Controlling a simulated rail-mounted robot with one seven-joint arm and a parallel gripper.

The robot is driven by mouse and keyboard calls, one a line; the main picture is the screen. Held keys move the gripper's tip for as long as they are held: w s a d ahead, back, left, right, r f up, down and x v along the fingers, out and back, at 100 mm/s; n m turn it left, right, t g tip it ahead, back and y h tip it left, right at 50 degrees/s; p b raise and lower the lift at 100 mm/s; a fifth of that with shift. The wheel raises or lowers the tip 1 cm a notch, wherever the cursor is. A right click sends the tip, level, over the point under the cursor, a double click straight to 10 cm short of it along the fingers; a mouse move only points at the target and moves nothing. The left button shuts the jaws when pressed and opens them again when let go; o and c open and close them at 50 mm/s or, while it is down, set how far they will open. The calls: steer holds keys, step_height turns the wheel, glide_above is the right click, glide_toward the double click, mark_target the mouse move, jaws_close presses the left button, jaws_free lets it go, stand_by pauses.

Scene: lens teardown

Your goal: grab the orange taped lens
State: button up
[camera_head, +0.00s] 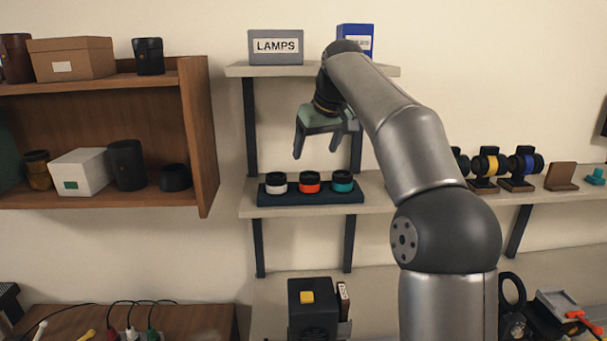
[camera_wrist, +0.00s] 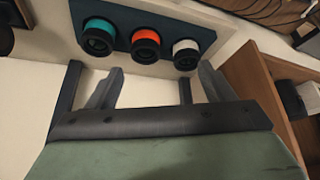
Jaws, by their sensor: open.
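The orange taped lens (camera_head: 309,182) stands on a dark tray (camera_head: 305,198) on the wall shelf, between a white taped lens (camera_head: 277,183) and a teal taped lens (camera_head: 342,181). In the wrist view the orange taped lens (camera_wrist: 146,45) is in the middle, with the teal one (camera_wrist: 97,36) to its left and the white one (camera_wrist: 186,54) to its right. My gripper (camera_head: 325,150) is open and empty, above the row and apart from the lenses. Its two fingers (camera_wrist: 160,83) also show in the wrist view, pointing toward the row.
Above is a shelf with a grey LAMPS box (camera_head: 276,47) and a blue box (camera_head: 355,39). A wooden cabinet (camera_head: 201,135) stands to the left. Yellow-banded (camera_head: 489,164) and blue-banded (camera_head: 525,163) lenses sit on stands to the right. Dark brackets run behind my gripper.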

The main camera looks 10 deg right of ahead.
step_height(320, 180, up, 2)
steer(key=w+d+r, duration=0.1)
steer(key=w+d, duration=0.1)
glide_toward(310, 175)
steer(key=shift+t, duration=0.3)
steer(key=x, duration=0.5)
steer(key=shift+s+a+f, duration=0.1)
steer(key=shift+a+f, duration=0.05)
steer(key=shift+f, duration=0.15)
steer(key=shift+p+x, duration=1)
steer(key=shift+x, duration=1.65)
steer(key=c, duration=1.1)
